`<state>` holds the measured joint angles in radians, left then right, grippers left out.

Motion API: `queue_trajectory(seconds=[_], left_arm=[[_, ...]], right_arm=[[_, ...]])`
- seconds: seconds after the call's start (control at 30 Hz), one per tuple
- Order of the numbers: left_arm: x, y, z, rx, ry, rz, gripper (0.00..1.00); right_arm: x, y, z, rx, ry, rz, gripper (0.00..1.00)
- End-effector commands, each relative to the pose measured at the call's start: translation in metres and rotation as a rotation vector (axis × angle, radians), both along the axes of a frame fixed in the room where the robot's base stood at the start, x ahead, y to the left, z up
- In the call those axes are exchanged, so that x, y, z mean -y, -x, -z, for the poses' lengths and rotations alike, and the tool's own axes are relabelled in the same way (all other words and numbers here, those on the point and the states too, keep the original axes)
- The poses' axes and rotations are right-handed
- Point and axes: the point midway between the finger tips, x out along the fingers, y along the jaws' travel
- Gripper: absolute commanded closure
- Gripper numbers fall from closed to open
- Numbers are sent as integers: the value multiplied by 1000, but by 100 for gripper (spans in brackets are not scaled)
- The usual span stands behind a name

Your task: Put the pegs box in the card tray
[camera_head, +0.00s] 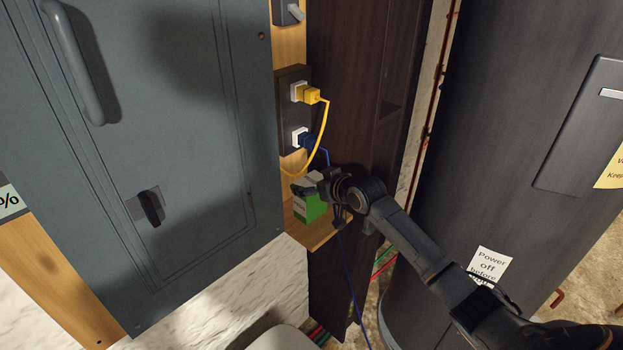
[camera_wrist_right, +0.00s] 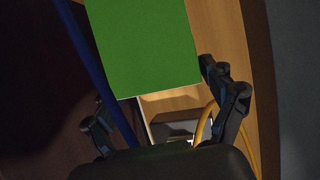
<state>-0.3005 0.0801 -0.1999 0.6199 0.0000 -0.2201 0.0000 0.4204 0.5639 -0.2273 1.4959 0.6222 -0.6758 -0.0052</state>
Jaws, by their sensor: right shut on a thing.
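The pegs box (camera_head: 315,207) is a small green carton with a pale band and dark lettering too small to read surely. It is at the narrow wooden shelf (camera_head: 306,236) in the head view; whether it touches the shelf I cannot tell. My right gripper (camera_head: 318,187) is shut on its upper part. In the right wrist view the green face of the box (camera_wrist_right: 146,45) fills the top middle, beyond the fingers of the gripper (camera_wrist_right: 165,98). I cannot make out a card tray in either view. My left gripper is out of view.
A grey metal cabinet (camera_head: 190,110) stands close left of the shelf. Sockets with a yellow plug (camera_head: 309,94) and a blue plug (camera_head: 308,142) are just above, their cords hanging near my gripper. A dark wooden panel (camera_head: 345,90) is behind; a large dark tank (camera_head: 500,150) stands right.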

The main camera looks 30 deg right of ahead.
Motion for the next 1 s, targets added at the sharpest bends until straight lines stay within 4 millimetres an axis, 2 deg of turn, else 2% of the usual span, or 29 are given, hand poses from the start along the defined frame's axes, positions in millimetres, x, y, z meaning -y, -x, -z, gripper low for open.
queue_trajectory(seconds=[0.27,0.3,0.37,0.8,1.0], left_arm=[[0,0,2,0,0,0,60],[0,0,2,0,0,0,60],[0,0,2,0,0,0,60],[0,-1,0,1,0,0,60],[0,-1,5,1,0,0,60]], right_arm=[[0,0,2,1,0,0,68],[0,0,3,-1,0,0,14],[0,0,3,-1,0,0,2],[0,0,-1,0,-1,0,0],[4,19,-7,0,1,0,0]])
